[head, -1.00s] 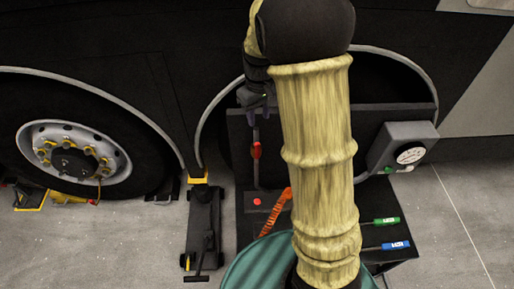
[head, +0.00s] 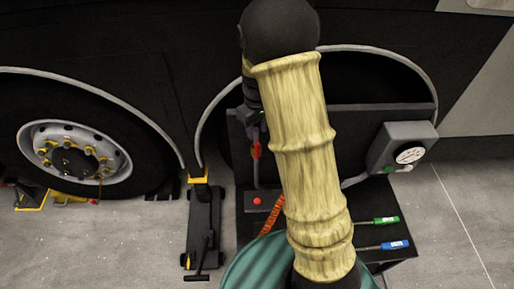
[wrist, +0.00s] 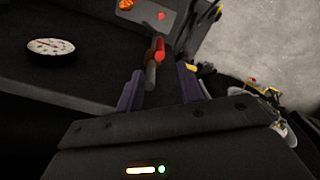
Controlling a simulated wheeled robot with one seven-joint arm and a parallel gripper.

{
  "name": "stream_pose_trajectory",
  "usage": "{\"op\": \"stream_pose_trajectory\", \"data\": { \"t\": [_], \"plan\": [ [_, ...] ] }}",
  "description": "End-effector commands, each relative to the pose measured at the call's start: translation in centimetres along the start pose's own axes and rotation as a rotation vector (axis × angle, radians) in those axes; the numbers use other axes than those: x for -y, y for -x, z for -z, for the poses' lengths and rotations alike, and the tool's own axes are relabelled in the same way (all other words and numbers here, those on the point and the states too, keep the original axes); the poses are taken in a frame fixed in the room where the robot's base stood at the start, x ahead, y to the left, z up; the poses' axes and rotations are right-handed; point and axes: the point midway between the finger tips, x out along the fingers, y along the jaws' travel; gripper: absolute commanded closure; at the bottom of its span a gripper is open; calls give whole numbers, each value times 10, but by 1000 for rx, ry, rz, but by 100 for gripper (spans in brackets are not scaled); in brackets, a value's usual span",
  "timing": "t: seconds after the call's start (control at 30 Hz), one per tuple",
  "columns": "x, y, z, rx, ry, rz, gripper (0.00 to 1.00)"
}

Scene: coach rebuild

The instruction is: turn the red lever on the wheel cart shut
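The red lever (head: 257,150) is on the dark wheel cart (head: 352,130), left of my arm in the head view. In the wrist view the red lever (wrist: 160,48) points away from my gripper, with a grey-brown stem end nearer to me. My gripper (wrist: 160,72) is open, its two purple-grey fingers apart. The stem end shows between the fingertips in the picture; I cannot tell whether a finger touches it. In the head view my gripper (head: 255,127) is just above the lever, partly hidden by my wrist.
A grey gauge box (head: 402,147) is on the cart's right side. A red button (head: 257,201) and an orange coiled hose (head: 272,216) are below the lever. Green (head: 386,221) and blue (head: 395,245) handled tools lie at the right. A floor jack (head: 203,225) stands left of the cart.

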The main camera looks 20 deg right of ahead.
Motion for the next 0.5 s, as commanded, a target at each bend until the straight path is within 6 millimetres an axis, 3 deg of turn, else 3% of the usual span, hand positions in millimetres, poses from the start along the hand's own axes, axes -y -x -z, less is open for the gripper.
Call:
{"op": "stream_pose_trajectory", "data": {
  "t": [0.5],
  "plan": [
    [0,-89,-1,2,-2,1,63]
  ]
}}
